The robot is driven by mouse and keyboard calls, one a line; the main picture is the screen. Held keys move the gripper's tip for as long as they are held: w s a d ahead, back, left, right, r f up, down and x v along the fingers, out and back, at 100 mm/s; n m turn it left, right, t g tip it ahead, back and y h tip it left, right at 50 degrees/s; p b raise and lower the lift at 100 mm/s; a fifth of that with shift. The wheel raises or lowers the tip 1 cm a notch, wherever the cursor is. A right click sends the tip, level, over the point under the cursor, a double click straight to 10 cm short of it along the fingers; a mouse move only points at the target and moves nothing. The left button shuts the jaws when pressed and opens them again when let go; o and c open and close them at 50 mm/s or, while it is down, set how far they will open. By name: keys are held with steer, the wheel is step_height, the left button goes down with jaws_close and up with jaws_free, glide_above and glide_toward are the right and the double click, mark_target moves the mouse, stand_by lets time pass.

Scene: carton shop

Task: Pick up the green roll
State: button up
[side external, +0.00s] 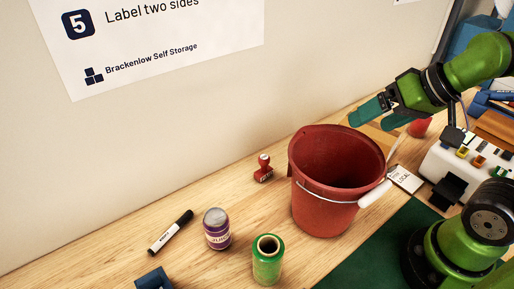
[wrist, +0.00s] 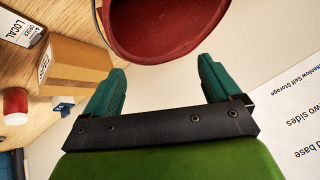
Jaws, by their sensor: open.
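The green roll (side external: 267,262) stands upright on the wooden table at the bottom middle of the side view, with its hollow core facing up. It does not show in the wrist view. My gripper (side external: 352,114) is high at the right, above and behind the rim of the red bucket, well away from the roll. In the wrist view my gripper (wrist: 160,82) has its two teal fingers spread wide with nothing between them.
The red bucket (side external: 325,215) stands between my gripper and the roll; its rim also shows in the wrist view (wrist: 165,45).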

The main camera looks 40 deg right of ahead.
steer(key=n+g+h, duration=0.1)
steer(key=g+h, duration=0.1)
steer(key=g, duration=0.5)
glide_above(270, 246)
step_height(270, 246, down, 4)
step_height(270, 246, down, 10)
steer(key=shift+f, duration=0.2)
steer(key=shift+w+f, duration=0.15)
steer(key=shift+f, duration=3.1)
steer(key=shift+r, duration=0.1)
steer(key=c, duration=1.3)
